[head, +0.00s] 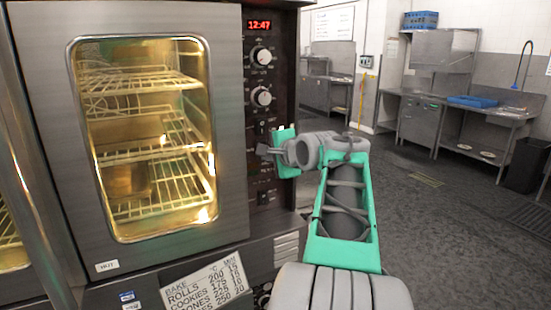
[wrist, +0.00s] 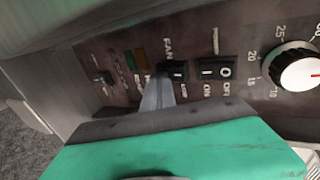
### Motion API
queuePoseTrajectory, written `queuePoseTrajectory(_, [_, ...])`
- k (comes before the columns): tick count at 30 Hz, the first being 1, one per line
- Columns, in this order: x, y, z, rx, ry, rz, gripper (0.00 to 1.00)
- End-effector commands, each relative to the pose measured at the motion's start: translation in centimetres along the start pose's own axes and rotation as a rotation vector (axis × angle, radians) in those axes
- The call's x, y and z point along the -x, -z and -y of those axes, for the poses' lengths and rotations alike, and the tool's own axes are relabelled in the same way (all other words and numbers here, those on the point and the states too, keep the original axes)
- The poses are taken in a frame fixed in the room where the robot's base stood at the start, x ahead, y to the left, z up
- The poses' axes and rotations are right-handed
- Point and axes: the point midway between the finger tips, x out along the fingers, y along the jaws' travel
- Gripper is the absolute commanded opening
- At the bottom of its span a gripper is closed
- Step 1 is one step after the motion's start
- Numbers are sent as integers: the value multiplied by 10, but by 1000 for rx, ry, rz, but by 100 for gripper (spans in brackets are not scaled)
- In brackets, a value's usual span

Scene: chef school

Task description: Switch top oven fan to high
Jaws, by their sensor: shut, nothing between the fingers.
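The top oven (head: 235,170) stands at the left in the head view, with a dark control panel on its right side. In the wrist view, a small black rocker switch (wrist: 176,70) sits by the printed word FAN. My gripper (head: 264,150) is shut and empty, pointing at the panel below the knobs. In the wrist view the shut fingers (wrist: 158,92) reach right beside the fan switch and partly cover it. I cannot tell whether they touch it, nor which way it is set.
An ON/OFF switch (wrist: 217,72) sits close to the right of the fan switch in the wrist view. Beyond it is a round dial (wrist: 300,72). Two knobs, an upper one (head: 261,56) and a lower one (head: 261,97), are above my gripper. Open floor (head: 440,215) lies right.

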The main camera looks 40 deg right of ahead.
Motion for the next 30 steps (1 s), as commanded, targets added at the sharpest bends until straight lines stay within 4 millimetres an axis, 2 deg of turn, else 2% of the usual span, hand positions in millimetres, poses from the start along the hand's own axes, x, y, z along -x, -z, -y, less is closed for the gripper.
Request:
queuePoseTrajectory(8, [1, -2, 4, 1, -2, 2, 0])
queuePoseTrajectory(17, [8, 0, 19, 3, 2, -1, 0])
queuePoseTrajectory(26, [7, 0, 16, 1, -1, -1, 0])
queuePoseTrajectory(30, [12, -1, 16, 2, -1, -1, 0])
